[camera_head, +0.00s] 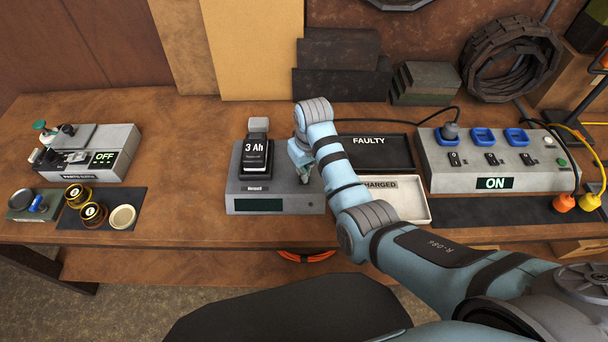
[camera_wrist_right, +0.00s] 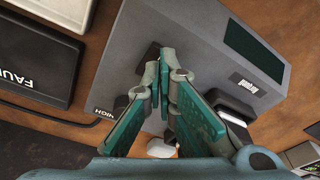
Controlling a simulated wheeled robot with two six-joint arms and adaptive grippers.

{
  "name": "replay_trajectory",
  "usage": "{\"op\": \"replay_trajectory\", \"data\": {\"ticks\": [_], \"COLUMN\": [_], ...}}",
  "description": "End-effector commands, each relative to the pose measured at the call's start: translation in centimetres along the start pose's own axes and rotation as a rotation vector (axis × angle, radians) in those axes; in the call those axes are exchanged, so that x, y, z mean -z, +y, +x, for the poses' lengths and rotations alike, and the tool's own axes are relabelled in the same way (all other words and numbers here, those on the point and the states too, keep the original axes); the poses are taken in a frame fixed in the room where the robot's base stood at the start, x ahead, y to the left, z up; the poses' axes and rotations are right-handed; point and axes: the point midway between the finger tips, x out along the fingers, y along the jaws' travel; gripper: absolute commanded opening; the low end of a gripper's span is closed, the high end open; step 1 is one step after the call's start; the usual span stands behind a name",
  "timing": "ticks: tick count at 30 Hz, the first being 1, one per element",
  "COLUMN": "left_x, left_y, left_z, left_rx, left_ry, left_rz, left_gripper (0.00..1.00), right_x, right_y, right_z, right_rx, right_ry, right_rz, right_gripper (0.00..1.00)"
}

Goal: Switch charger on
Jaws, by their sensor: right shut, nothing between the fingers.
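The grey charger (camera_head: 275,204) stands on the bench at the middle in the head view, with a dark, blank display on its front. A black 3 Ah battery (camera_head: 256,155) sits upright in it. My right gripper (camera_head: 303,172) is shut and empty at the charger's right part. In the right wrist view, its closed fingertips (camera_wrist_right: 163,68) lie over the charger's grey top (camera_wrist_right: 193,40), beside a small dark part (camera_wrist_right: 150,54) that they partly hide. I cannot tell whether they touch it. A "HIGH" label shows near there. My left gripper is out of view.
Right of the charger are a black FAULTY tray (camera_head: 368,167) and a white CHARGED tray (camera_head: 416,211), partly behind my arm. A power strip (camera_head: 440,180) reading ON stands further right. A tester (camera_head: 112,160) reading OFF stands at left.

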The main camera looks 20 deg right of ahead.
Motion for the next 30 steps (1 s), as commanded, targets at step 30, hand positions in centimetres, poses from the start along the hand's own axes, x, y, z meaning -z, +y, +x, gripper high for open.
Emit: {"op": "replay_trajectory", "data": {"ticks": [30], "left_x": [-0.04], "left_y": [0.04], "left_z": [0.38], "left_rx": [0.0], "left_ry": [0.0], "left_rz": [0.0], "left_gripper": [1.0], "right_x": [-0.13], "right_y": [0.0], "right_z": [0.74], "right_rx": [0.0], "right_ry": [-0.001], "right_rz": [0.0], "right_gripper": [0.0]}}
